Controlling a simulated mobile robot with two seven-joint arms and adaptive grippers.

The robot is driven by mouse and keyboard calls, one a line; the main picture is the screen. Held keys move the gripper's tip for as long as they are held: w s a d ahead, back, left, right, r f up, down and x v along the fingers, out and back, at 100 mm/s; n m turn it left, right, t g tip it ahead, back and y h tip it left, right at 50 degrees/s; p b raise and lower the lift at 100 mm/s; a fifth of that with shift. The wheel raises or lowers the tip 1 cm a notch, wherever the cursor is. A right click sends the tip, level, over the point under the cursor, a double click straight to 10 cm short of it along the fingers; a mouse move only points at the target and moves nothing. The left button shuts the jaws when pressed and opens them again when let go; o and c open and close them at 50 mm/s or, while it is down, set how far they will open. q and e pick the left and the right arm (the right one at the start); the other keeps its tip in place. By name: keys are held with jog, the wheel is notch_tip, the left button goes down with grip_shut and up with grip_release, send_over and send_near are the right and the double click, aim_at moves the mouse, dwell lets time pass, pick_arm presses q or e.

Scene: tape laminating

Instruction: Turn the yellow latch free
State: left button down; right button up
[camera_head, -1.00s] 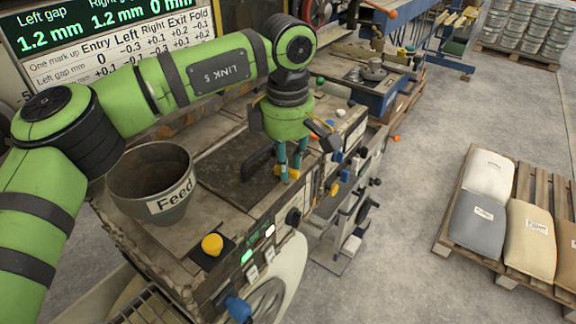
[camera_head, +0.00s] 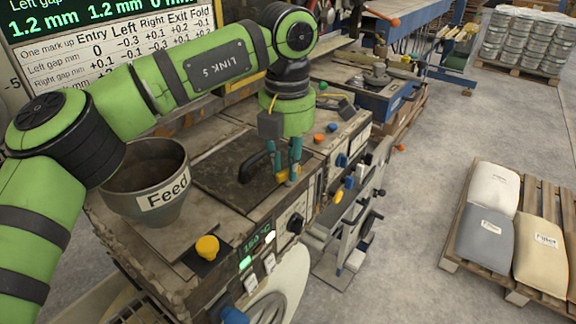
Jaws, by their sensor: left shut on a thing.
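The yellow latch (camera_head: 283,176) sits at the front edge of the machine's top, beside a dark plate with a black handle. Only a little of it shows at the fingertips. My left gripper (camera_head: 289,177), with teal fingers, points down and is shut on the latch. The fingers hide most of the latch, so its exact angle is hard to tell. My right gripper is not in view.
A grey feed funnel (camera_head: 165,190) and a yellow knob (camera_head: 207,247) stand left on the machine. A black handle (camera_head: 256,162) rises close left of the fingers. Blue knobs (camera_head: 341,160) and another yellow part (camera_head: 338,197) lie to the right. Bags lie on a pallet (camera_head: 457,262).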

aim_at(286, 169)
pick_arm(q)
jog(key=shift+n+b, duration=0.55)
jog(key=shift+n, duration=1.25)
jog(key=shift+a, duration=0.1)
jog(key=c, duration=1.1)
grip_release()
jog(key=shift+s, duration=0.1)
jog(key=shift+c, duration=0.2)
jog(key=shift+r, duration=0.1)
notch_tip(286, 169, up, 12)
